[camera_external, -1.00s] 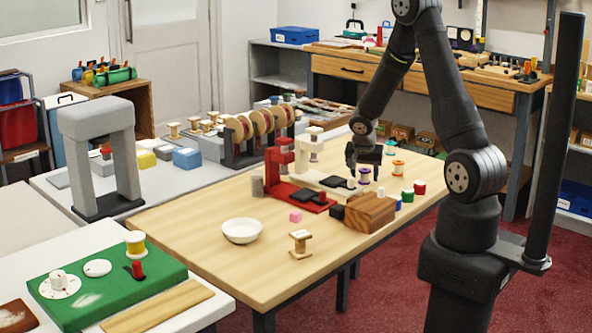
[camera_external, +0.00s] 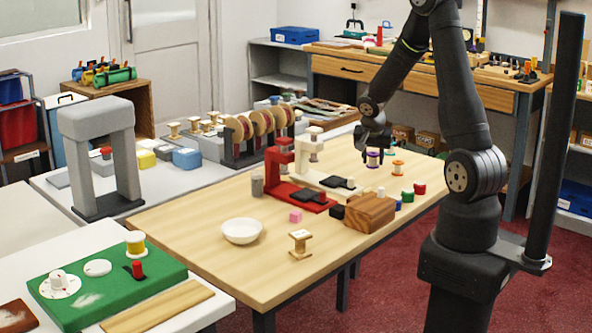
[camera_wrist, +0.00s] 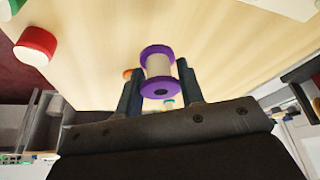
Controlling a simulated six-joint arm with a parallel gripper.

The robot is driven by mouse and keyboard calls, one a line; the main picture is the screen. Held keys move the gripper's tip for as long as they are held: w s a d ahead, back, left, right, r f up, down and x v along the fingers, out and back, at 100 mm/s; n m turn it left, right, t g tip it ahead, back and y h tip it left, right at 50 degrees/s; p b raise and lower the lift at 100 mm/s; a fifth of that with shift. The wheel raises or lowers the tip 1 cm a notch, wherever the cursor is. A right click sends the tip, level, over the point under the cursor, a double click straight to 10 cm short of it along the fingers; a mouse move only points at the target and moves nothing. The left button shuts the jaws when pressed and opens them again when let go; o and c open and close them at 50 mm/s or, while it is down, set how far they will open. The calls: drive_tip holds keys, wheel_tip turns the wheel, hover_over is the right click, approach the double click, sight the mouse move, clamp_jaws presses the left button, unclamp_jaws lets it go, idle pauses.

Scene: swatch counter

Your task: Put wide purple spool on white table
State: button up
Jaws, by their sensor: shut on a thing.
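The wide purple spool (camera_external: 373,159), with purple flanges and a pale middle, is held above the wooden table (camera_external: 190,230) near its far right end. In the wrist view the spool (camera_wrist: 159,70) is between the two dark fingers of my gripper (camera_wrist: 160,85). My gripper (camera_external: 374,150) is shut on it in the external view too. A white table (camera_external: 80,240) stands at the front left, far from my gripper, with a green board (camera_external: 110,282) on it.
An orange spool (camera_external: 397,168) and red (camera_external: 420,188), green and blue small spools stand near my gripper. A wooden block (camera_external: 370,212), red stand (camera_external: 279,165), white bowl (camera_external: 242,231) and wooden spool (camera_external: 300,243) lie between. Part of the white table's back edge is bare.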

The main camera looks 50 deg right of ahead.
drive_tip(key=s+d+r, duration=0.6)
drive_tip(key=s, duration=0.2)
drive_tip(key=w+a+r+n+t, duration=0.1)
drive_tip(key=w+a+r, duration=0.2)
drive_tip(key=w+a, duration=0.6)
drive_tip(key=w+a+r+n, duration=0.1)
drive_tip(key=w+a+r, duration=0.4)
drive_tip(key=w, duration=0.6)
drive_tip(key=w+a+f+n+t+y, duration=0.1)
drive_tip(key=w+a+f+n+y, duration=0.2)
drive_tip(key=w+a+n, duration=0.7)
drive_tip(key=w+a+y, duration=0.1)
drive_tip(key=w+a, duration=0.1)
drive_tip(key=a, duration=0.1)
drive_tip(key=shift+a+f+n+t, duration=0.2)
drive_tip(key=shift+f+n+t, duration=0.05)
drive_tip(key=shift+n+t, duration=0.05)
